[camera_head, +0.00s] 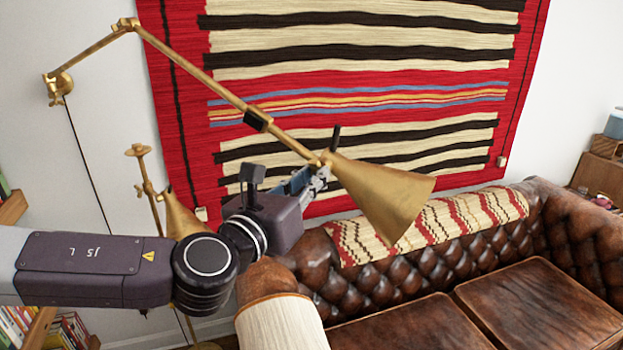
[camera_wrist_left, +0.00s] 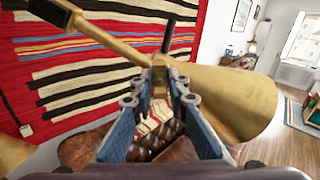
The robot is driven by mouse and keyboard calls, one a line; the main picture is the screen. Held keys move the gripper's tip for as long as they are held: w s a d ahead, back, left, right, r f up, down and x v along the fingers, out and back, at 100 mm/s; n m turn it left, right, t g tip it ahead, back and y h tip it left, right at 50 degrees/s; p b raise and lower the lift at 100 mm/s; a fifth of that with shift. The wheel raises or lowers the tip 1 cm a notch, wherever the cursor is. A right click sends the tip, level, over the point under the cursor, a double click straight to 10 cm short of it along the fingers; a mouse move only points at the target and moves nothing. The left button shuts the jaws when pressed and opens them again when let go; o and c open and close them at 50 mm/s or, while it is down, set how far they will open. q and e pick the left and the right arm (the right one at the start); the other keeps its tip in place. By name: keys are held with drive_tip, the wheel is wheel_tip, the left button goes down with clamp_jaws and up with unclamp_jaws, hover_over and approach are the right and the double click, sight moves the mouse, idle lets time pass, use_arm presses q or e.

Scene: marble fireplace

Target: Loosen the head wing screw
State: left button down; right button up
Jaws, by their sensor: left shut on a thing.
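A brass wall lamp has a long arm (camera_head: 190,75) that slopes down right to a cone-shaped shade (camera_head: 385,195). The shade also fills the right of the left wrist view (camera_wrist_left: 235,100). A short dark rod (camera_head: 336,138) stands up by the head joint; it shows in the wrist view too (camera_wrist_left: 168,36). My left gripper (camera_head: 320,172) is at this joint, just left of the shade. In the wrist view its blue-grey fingers (camera_wrist_left: 160,76) close on a small part at the joint, the head wing screw. The fingers mostly hide the screw. My right gripper is out of view.
A striped red rug (camera_head: 360,75) hangs behind the lamp. A brown leather sofa (camera_head: 400,325) with a woven throw (camera_head: 440,225) stands below right. A second brass lamp (camera_head: 180,215) is at the left, behind my left arm.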

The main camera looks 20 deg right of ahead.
use_arm(q)
drive_tip(key=shift+n+b, duration=2.95)
drive_tip(key=shift+n, duration=5.55)
drive_tip(key=shift+r, duration=0.1)
drive_tip(key=c, duration=1.8)
unclamp_jaws()
drive_tip(key=shift+c, duration=0.2)
